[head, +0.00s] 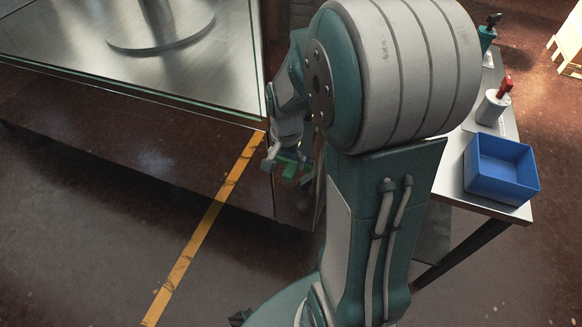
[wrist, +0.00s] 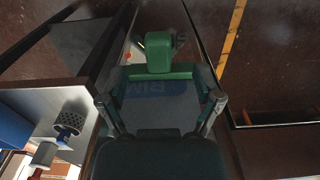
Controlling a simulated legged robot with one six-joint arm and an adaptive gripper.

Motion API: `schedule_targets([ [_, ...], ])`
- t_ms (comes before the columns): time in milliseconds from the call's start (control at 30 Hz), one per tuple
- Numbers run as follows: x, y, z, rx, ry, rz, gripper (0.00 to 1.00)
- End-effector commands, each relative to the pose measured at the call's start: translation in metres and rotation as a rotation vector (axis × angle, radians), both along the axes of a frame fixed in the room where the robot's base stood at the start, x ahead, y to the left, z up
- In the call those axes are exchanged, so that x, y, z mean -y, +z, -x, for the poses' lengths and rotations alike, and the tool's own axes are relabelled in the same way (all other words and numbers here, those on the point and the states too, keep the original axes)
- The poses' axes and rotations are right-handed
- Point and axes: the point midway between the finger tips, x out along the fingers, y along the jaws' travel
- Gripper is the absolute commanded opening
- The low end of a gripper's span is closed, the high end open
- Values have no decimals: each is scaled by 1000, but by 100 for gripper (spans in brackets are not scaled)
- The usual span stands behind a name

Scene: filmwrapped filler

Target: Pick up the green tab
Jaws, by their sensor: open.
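The green tab (wrist: 157,53) stands out in the upper middle of the wrist view, a rounded block above a wider green piece. In the head view a small green patch (head: 291,168) shows beside my gripper (head: 286,172), partly covered by it. My gripper also shows in the wrist view (wrist: 161,108), its two fingers spread wide apart on the left and right. The tab lies ahead, between the lines of the fingers. I see no grip on it, and contact cannot be told.
A grey table (head: 458,180) on the right holds a blue bin (head: 502,170) and a red-handled tool in a pale holder (head: 494,106). A glass-sided enclosure (head: 190,80) stands at the left. A yellow floor line (head: 205,225) crosses open dark floor.

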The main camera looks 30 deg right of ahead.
Motion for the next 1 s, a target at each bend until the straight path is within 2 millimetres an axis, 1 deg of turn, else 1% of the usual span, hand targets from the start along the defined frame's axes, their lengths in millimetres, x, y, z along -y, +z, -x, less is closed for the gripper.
schedule_targets([
  [300,3,-44,1,-3,1,-1,83],
  [433,2,-52,0,-1,1,-1,83],
  [633,2,-51,0,0,1,0,83],
  [667,2,-51,0,0,1,0,70],
  [700,2,-51,0,0,1,0,52],
  [767,2,-51,0,0,1,0,25],
  [800,2,-51,0,0,1,0,7],
  [833,2,-51,0,0,1,0,2],
  [1000,2,-51,0,0,1,0,1],
])
